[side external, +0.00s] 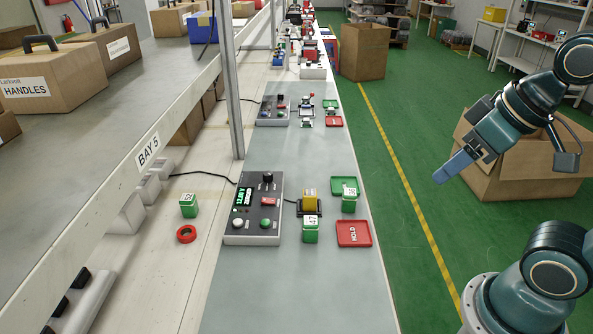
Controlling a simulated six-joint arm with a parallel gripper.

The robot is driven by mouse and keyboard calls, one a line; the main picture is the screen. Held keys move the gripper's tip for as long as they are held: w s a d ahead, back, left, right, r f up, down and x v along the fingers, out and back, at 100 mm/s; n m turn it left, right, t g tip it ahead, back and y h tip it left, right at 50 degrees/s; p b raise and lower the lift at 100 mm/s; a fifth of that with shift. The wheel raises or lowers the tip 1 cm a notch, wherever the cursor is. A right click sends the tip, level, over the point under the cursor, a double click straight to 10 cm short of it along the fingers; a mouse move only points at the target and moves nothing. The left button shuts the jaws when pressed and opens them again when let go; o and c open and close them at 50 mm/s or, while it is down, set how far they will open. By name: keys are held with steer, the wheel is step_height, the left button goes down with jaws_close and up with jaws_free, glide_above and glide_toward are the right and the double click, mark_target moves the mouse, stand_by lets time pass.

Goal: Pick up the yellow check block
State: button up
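The yellow check block (310,199) sits in a dark cradle on the grey bench strip, just right of the control box (255,208). A green block with a white label (310,231) stands directly in front of it, close to the cradle. My gripper (446,176) is in the air to the right of the block, over the green floor side, well apart from it. Its blue fingers are seen from the side, so I cannot tell whether they are open or shut. Nothing shows between them.
Another labelled green block (349,202) stands right of the yellow one, by a green tray (340,184). A red HOLD tray (354,234) lies in front of it. A third green block (189,206) and red tape ring (186,235) are left. The near bench strip is clear.

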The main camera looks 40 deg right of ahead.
stand_by(0.3)
steer(key=n+g+y, duration=0.2)
steer(key=n+y, duration=0.1)
steer(key=n, duration=0.6)
glide_above(310, 192)
steer(key=s+d, duration=0.3)
steer(key=d, duration=0.1)
step_height(310, 192, down, 21)
steer(key=shift+w+a, duration=0.1)
steer(key=shift+a, duration=0.15)
steer(key=shift+s+a+x, duration=0.1)
steer(key=shift+s+x, duration=0.05)
steer(key=shift+x, duration=2.1)
steer(key=shift+s+a+x, duration=0.1)
steer(key=shift+x, duration=2.2)
steer(key=shift+s+x, duration=0.15)
steer(key=shift+x, duration=2.1)
